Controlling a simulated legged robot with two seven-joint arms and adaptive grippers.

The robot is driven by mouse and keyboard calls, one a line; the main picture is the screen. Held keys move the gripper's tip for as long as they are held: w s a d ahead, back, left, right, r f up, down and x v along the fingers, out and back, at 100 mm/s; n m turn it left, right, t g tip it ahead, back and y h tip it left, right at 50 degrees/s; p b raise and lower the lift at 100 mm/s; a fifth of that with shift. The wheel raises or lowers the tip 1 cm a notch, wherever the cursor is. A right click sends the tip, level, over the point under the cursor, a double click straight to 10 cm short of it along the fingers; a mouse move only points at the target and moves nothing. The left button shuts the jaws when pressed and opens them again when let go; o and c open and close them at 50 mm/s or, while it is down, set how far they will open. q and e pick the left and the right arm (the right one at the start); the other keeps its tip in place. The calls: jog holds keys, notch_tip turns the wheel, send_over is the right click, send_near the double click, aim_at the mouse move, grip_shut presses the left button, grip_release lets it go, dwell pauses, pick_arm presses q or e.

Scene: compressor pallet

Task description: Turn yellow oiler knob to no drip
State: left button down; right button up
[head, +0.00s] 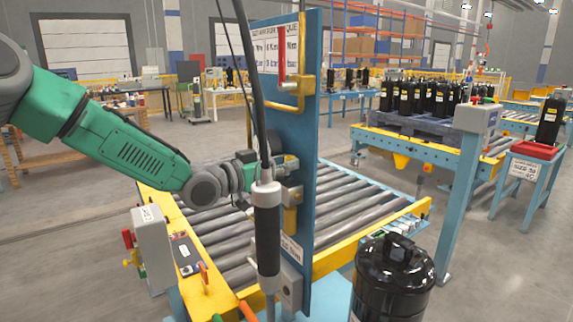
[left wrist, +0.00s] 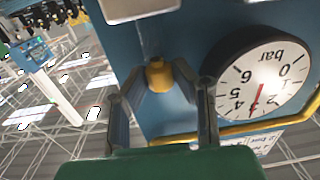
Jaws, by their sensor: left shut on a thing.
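In the left wrist view the yellow oiler knob (left wrist: 158,76) sits against the blue panel, between the two fingers of my left gripper (left wrist: 160,88). The fingers are closed in on its sides. In the head view my left gripper (head: 284,167) reaches the face of the upright blue panel (head: 318,120). The knob cannot be made out there, and a hanging black tool partly covers the gripper. A yellow fitting (head: 290,193) shows just below it. My right gripper is not in view.
A round bar gauge (left wrist: 262,85) is close beside the fingers. The black tool (head: 267,235) hangs on a cable in front of my wrist. A black compressor (head: 392,278) stands at front right.

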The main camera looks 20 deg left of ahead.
pick_arm(q)
jog(key=c, duration=1.6)
grip_release()
jog(key=shift+a, duration=0.15)
